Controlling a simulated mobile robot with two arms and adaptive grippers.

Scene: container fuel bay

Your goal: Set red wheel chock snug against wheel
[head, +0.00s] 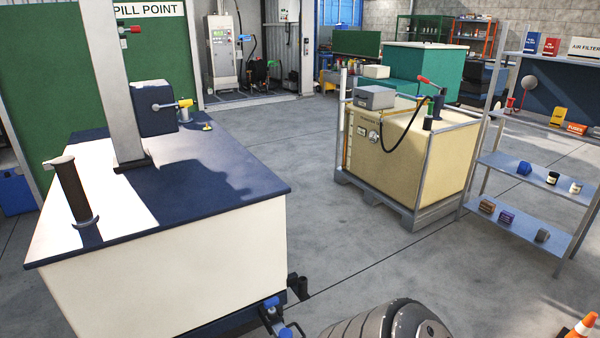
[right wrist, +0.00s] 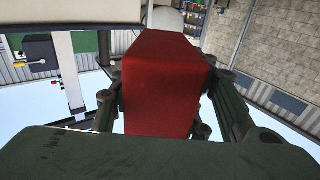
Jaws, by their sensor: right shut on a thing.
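The red wheel chock (right wrist: 168,92) fills the middle of the right wrist view as a red block. My right gripper (right wrist: 166,80) is shut on it, with a finger against each side. The part of the chock facing away from the camera is hidden. A white and blue-topped tank (head: 190,265) stands at the left of the head view. No wheel can be made out in either view. Neither gripper shows in the head view, and my left gripper is not in view.
A caged cream tank (head: 425,150) stands on a pallet at centre right. A shelf rack (head: 530,235) with small items is beside it. An orange cone (head: 582,328) is at the bottom right. Grey floor (head: 325,245) is clear between the tanks.

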